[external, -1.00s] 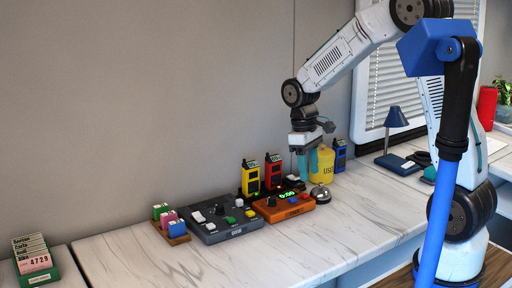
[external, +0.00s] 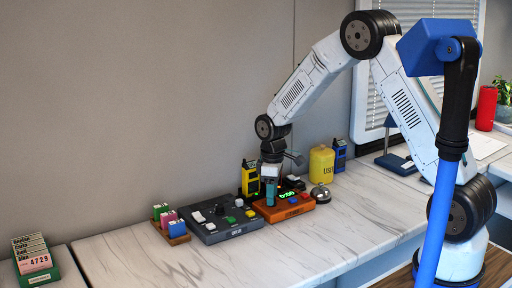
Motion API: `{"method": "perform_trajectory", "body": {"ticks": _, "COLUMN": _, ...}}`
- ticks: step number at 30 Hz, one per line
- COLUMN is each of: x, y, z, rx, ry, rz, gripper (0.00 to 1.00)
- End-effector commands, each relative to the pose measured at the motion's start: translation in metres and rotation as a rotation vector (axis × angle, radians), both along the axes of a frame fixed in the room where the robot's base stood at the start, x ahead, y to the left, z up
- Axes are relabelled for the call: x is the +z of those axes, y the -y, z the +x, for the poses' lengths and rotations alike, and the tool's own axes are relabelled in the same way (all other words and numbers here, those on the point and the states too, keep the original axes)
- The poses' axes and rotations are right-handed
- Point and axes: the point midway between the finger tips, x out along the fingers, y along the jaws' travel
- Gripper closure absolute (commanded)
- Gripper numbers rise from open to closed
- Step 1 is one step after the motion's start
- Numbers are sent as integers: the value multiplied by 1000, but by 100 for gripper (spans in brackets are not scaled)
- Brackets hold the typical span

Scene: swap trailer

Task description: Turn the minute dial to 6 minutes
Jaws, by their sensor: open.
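An orange timer box (external: 272,215) sits on the white marble counter. It has a lit green display (external: 287,195), with digits too small to read surely, and blue and red buttons on its front right. My gripper (external: 270,202) points straight down over the left part of this box, its teal fingers at the spot of the box's dark dial. The fingers hide the dial. I cannot tell whether they touch it or stand around it.
A grey control box (external: 228,235) with switches and a knob stands close left. A yellow radio (external: 249,178) is behind, a silver bell (external: 320,193) and a yellow canister (external: 321,165) right. The counter in front is clear.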

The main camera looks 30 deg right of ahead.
Motion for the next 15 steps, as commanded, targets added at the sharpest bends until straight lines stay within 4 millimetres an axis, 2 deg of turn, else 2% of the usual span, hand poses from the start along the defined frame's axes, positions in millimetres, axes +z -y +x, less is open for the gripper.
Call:
{"method": "perform_trajectory", "body": {"ticks": 3, "x": -6, "y": 0, "z": 0, "rx": 0, "ry": 0, "rz": 0, "gripper": 53}}
{"method": "perform_trajectory", "body": {"ticks": 10, "x": -7, "y": 0, "z": 0, "rx": -1, "ry": 0, "rz": 0, "gripper": 53}}
{"method": "perform_trajectory", "body": {"ticks": 11, "x": -6, "y": 0, "z": 0, "rx": -1, "ry": 0, "rz": 0, "gripper": 59}}
{"method": "perform_trajectory", "body": {"ticks": 15, "x": -6, "y": 0, "z": 0, "rx": -1, "ry": 0, "rz": 0, "gripper": 98}}
